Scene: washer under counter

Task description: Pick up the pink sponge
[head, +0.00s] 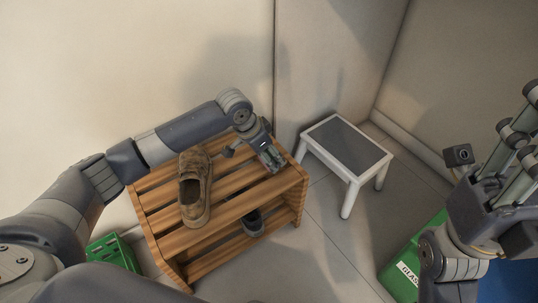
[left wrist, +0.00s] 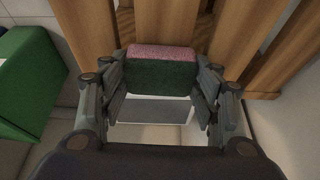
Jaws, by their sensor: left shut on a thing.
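The pink sponge (left wrist: 160,68) shows in the left wrist view as a block with a pink face and a dark green side. My left gripper (left wrist: 160,82) has its fingers on both sides of it and is shut on it. In the head view my left gripper (head: 269,157) is at the right end of the wooden rack's upper shelf. The sponge is mostly hidden by the fingers there.
The slatted wooden rack (head: 240,205) holds a brown shoe (head: 194,190) on top and a dark shoe (head: 253,222) below. A white stool (head: 345,146) with a grey top stands right of it. A green crate (head: 112,252) and a green bin (head: 402,277) flank the rack. Walls stand behind.

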